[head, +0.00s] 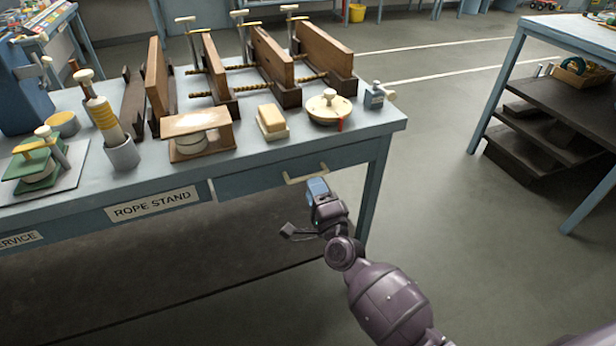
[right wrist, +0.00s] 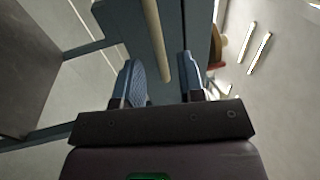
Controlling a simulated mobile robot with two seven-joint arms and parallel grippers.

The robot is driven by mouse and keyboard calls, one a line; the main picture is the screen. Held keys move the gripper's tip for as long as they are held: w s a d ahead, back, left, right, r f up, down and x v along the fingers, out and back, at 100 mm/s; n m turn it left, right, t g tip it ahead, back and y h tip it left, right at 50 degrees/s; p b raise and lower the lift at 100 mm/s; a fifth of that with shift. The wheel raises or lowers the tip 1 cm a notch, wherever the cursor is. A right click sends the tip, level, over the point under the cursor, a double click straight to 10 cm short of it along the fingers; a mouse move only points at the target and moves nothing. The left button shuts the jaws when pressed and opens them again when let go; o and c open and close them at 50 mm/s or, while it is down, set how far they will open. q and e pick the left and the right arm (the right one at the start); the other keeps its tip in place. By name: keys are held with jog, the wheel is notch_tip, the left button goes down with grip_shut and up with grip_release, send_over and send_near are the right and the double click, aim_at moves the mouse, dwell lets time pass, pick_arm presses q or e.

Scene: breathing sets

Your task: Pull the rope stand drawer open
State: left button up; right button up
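The rope stand drawer (head: 258,182) is a blue-grey front under the right end of the workbench top. It looks flush with the bench, so shut. Its pale bar handle (head: 291,180) is partly hidden behind my right gripper (head: 318,188). The handle also shows in the right wrist view (right wrist: 153,35), running down between the two blue fingers of my right gripper (right wrist: 161,75). The fingers are apart, with gaps on both sides of the bar. I cannot tell how deep the bar sits between them. My left gripper is not in view.
The "ROPE STAND" label (head: 152,204) is on the bench front left of the drawer. The bench top (head: 255,160) holds wooden boards, a lidded pot (head: 328,106) and several small items. A dark shelf (head: 555,110) stands under another table at right. The floor between is clear.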

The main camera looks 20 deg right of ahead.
aim_at(308, 176)
jog(key=shift+w+a+r, duration=0.1)
jog(key=shift+w+r, duration=0.1)
jog(key=shift+w, duration=0.9)
jog(key=shift+w+r, duration=0.2)
jog(key=shift+w, duration=0.9)
jog(key=shift+c, duration=0.4)
grip_shut()
